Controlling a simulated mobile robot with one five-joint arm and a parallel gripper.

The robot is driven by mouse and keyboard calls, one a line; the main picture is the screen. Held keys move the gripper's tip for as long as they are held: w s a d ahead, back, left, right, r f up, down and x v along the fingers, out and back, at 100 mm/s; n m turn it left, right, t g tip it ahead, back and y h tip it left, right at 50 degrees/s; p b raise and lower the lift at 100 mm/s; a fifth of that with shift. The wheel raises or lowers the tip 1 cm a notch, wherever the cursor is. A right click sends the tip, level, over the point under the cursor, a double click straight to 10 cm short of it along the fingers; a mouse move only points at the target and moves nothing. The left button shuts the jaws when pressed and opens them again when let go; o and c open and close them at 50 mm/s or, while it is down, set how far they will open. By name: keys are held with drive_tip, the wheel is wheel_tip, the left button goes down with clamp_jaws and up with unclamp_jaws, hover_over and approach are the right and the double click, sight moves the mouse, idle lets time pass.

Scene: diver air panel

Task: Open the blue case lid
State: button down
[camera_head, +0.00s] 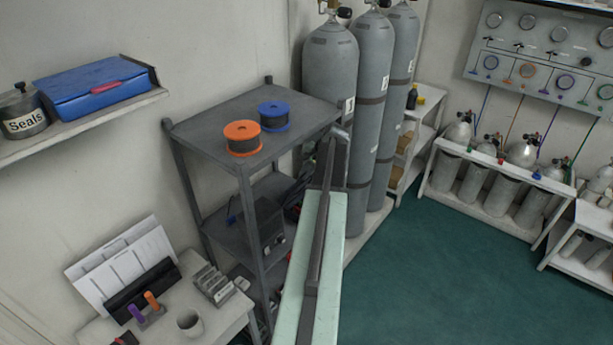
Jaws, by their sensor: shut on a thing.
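The blue case (95,97) lies on the wall shelf at the upper left in the head view. Its blue lid (88,76) looks down, and a red piece (105,87) sits on its front edge. My arm reaches up from the bottom centre, and my gripper (340,134) is at its far end, by the right corner of the grey rack. It is well to the right of the case and apart from it. My gripper is small and partly hidden by my arm. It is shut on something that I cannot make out.
The grey rack (210,112), bearing orange (243,138) and blue (274,116) reels, stands between my gripper and the case. A seals tin (22,112) stands left of the case. Tall grey cylinders (330,80) stand behind my gripper. The green floor (440,275) is clear at right.

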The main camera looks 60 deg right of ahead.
drive_tip(key=shift+d+r, duration=0.1)
drive_tip(key=shift+d, duration=0.15)
drive_tip(key=c, duration=1.5)
unclamp_jaws()
drive_tip(key=shift+s, duration=0.1)
drive_tip(key=shift+c, duration=0.2)
drive_tip(key=p+v, duration=0.7)
drive_tip(key=shift+s+r, duration=0.15)
drive_tip(key=shift+r, duration=0.2)
drive_tip(key=shift+a, duration=0.15)
